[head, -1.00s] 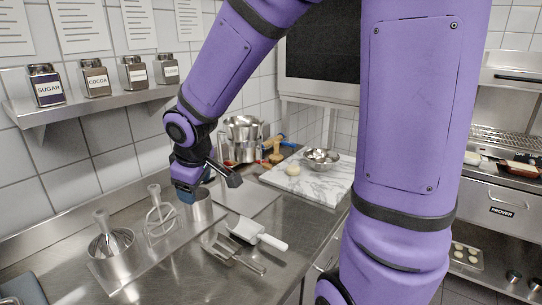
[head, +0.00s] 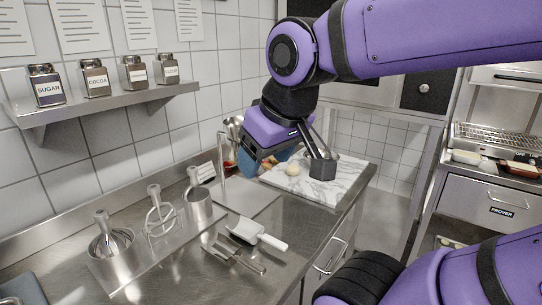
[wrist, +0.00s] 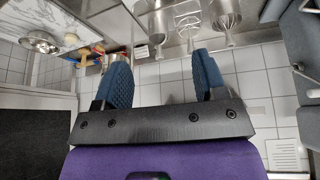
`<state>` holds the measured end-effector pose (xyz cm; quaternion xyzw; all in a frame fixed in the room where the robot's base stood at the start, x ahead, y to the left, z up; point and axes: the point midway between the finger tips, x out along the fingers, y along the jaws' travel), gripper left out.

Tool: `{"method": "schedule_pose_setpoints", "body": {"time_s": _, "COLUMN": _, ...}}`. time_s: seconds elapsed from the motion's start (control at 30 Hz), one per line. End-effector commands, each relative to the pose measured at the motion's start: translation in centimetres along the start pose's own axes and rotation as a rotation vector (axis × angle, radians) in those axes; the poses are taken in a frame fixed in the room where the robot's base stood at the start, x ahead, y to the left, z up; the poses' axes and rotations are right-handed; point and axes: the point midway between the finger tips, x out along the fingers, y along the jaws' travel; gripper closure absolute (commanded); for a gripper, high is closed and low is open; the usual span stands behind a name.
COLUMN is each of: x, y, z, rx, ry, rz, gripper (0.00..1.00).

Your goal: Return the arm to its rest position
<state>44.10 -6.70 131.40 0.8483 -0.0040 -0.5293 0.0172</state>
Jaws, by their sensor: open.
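My arm is purple and bent above the steel counter (head: 160,255) in the head view. My gripper (wrist: 160,75) shows in the wrist view with its two blue ridged fingers spread apart and nothing between them.
A shelf (head: 112,102) with several labelled jars runs along the tiled wall at left. A prover (head: 500,210) stands at right.

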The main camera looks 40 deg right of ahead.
Motion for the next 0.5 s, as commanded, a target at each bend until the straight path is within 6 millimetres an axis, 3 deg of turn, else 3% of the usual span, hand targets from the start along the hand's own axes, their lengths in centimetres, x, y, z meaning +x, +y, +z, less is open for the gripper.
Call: {"method": "schedule_pose_setpoints", "body": {"time_s": 0.5, "x": -0.67, "y": 0.14, "z": 0.92, "rx": 0.028, "ry": 0.006, "rz": -0.028, "gripper": 0.35}}
